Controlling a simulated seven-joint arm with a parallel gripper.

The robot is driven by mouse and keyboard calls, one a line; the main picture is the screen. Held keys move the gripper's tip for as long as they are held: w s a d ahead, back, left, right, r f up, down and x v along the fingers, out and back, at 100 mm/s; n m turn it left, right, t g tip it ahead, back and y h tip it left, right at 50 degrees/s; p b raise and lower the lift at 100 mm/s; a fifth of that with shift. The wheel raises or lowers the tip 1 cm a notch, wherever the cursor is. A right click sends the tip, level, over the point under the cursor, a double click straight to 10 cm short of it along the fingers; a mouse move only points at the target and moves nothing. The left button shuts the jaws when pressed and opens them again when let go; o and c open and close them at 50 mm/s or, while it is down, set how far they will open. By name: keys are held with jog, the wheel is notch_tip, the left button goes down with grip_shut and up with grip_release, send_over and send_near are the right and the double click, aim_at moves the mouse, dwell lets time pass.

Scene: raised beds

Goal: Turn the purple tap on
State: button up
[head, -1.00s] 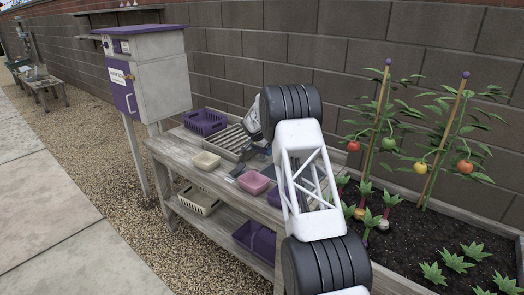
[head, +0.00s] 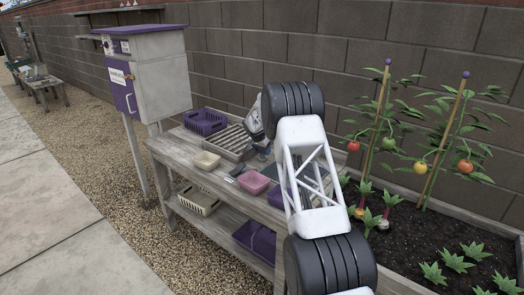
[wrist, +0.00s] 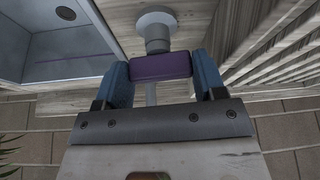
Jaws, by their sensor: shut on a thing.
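The purple tap handle (wrist: 161,67) shows in the wrist view as a purple block on a grey stem. The grey stem and its round base (wrist: 157,33) show behind it. My gripper (wrist: 161,78) has one blue finger on each side of the handle and is shut on it. In the head view my gripper (head: 262,150) is low over the back of the wooden bench, and my arm hides much of that area. I cannot make out the tap there, nor any water.
The wooden bench (head: 213,188) carries a slatted rack (head: 232,142), a purple basket (head: 205,122), a beige tub (head: 206,160) and a pink tub (head: 254,181). A basin (wrist: 60,40) lies beside the tap. The block wall (head: 330,50) stands close behind.

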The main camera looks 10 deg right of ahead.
jog(key=n+t+y, duration=0.1)
jog(key=n, duration=0.3)
jog(key=shift+d+r, duration=0.1)
jog(key=n+y, duration=0.2)
jog(key=n, duration=0.2)
jog(key=shift+d+n, duration=0.1)
jog(key=shift+n, duration=0.2)
jog(key=n+y, duration=0.1)
jog(key=n, duration=0.3)
jog(key=shift+y, duration=0.4)
jog(key=shift+w+n+g+y, duration=0.1)
jog(key=shift+n+g+y, duration=0.5)
jog(key=shift+n, duration=1.4)
jog(key=o, duration=0.9)
jog(key=shift+d, duration=0.1)
